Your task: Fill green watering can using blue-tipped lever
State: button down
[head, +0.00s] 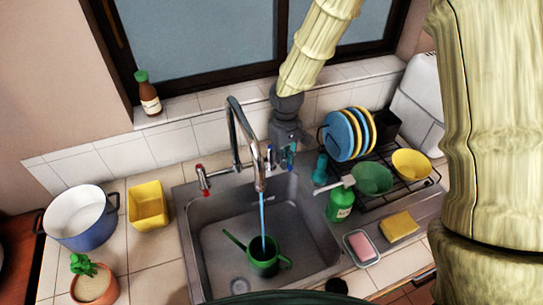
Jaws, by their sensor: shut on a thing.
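The green watering can (266,262) stands upright in the sink basin, its spout pointing to the upper left. A blue stream of water (262,215) falls from the tall chrome faucet (236,118) into the can. My gripper (282,158) reaches down behind the sink, just right of the faucet. It is shut at the blue-tipped lever (269,153), though the exact contact is small and partly hidden. The red-tipped lever (203,178) stands at the left of the faucet. The water level inside the can cannot be made out.
A drying rack with plates (341,136) and bowls, a green soap bottle (340,203), pink soap (361,247) and a yellow sponge (399,226) are right of the sink (209,240). A blue pot (85,229) and yellow container (148,206) stand left.

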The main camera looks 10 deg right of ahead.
jog(key=shift+w+d, duration=0.1)
jog(key=c, duration=1.5)
grip_release()
jog(key=shift+r, duration=0.1)
notch_tip(320, 180, up, 12)
jog(key=shift+f, duration=0.1)
